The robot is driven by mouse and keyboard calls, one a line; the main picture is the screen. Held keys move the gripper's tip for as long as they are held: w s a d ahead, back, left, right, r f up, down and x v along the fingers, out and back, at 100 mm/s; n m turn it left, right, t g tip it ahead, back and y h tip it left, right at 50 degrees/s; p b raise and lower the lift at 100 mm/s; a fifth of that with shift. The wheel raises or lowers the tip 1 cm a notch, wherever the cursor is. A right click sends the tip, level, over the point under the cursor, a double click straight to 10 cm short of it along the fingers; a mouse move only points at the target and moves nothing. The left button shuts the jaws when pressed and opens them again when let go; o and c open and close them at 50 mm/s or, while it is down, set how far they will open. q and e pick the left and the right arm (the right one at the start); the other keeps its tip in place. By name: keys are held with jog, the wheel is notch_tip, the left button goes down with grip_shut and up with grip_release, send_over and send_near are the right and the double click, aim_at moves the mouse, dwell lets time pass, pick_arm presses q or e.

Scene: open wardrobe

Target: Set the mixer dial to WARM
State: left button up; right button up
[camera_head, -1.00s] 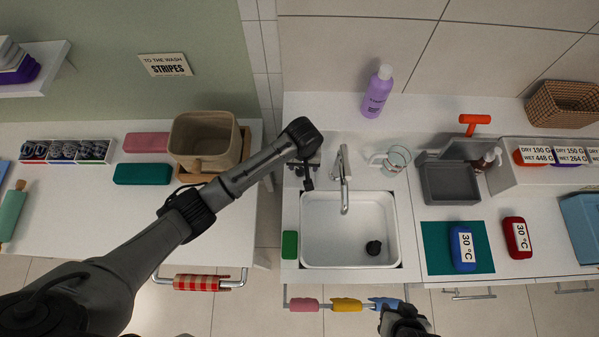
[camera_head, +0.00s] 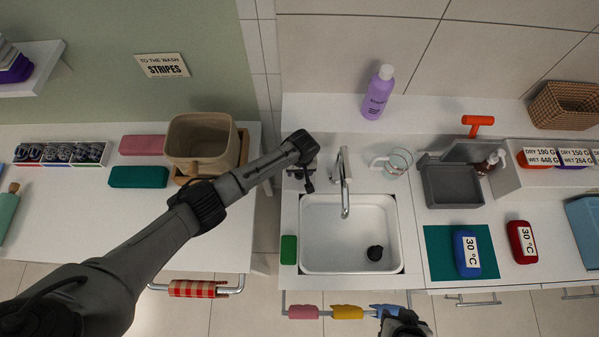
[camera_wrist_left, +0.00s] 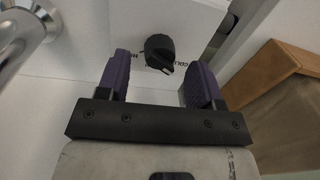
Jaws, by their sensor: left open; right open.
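The mixer dial (camera_wrist_left: 158,49) is a black knob on a white panel in the left wrist view. Its pale-marked narrow end points to the lower right, near the partly covered COLD lettering. Other lettering starting with H shows left of it; I cannot read WARM. My left gripper (camera_wrist_left: 156,80) is open, its purple-padded fingers on either side of the dial with visible gaps. In the head view my left gripper (camera_head: 308,180) points down left of the tap (camera_head: 345,180), and its wrist hides the dial. My right gripper (camera_head: 402,325) is open at the bottom edge, partly cut off.
A rail with cloths (camera_head: 347,312) runs in front.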

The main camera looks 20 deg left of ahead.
pick_arm(q)
jog(key=shift+f, duration=1.15)
jog(key=shift+c, duration=0.2)
jog(key=c, duration=0.8)
jog(key=shift+c, duration=0.2)
